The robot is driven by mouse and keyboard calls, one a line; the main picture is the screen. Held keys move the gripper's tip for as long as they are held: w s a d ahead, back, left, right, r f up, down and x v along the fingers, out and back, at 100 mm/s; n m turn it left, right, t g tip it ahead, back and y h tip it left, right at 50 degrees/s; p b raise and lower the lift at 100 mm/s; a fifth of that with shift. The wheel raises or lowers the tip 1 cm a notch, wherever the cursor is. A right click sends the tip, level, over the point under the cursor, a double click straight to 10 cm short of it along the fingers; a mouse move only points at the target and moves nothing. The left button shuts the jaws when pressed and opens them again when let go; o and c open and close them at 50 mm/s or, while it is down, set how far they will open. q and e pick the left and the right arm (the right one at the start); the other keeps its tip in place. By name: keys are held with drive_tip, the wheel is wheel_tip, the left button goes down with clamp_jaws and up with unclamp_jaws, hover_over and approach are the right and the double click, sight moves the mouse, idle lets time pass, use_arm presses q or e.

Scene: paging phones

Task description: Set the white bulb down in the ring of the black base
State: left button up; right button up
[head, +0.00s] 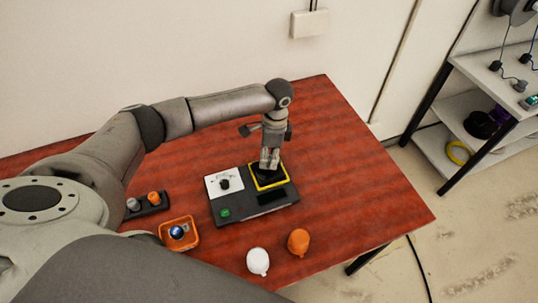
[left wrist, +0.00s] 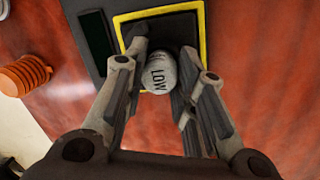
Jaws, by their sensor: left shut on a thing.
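The black base (head: 235,212) lies on the red table, with a yellow square ring (head: 286,180) around a dark recess at its right end. My left gripper (head: 269,165) points down over this ring. The left wrist view shows its fingers (left wrist: 160,75) shut around the white bulb (left wrist: 158,75), a pale rounded piece lettered LOW. The bulb shows over the dark area inside the yellow ring (left wrist: 204,30). Whether its lower end touches the base is hidden. In the head view the fingers cover the bulb. My right gripper is not in view.
An orange tray (head: 191,243) holding a blue item and a small black rack (head: 152,209) are left of the base. The table's right side is clear.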

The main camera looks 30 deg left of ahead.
use_arm(q)
drive_tip(key=shift+p, duration=0.3)
drive_tip(key=shift+f, duration=0.15)
idle(0.6)
drive_tip(key=shift+f, duration=0.15)
idle(0.3)
drive_tip(key=o, duration=1)
drive_tip(key=shift+c, duration=0.2)
drive_tip(key=shift+o, duration=0.2)
drive_tip(key=shift+o, duration=1.4)
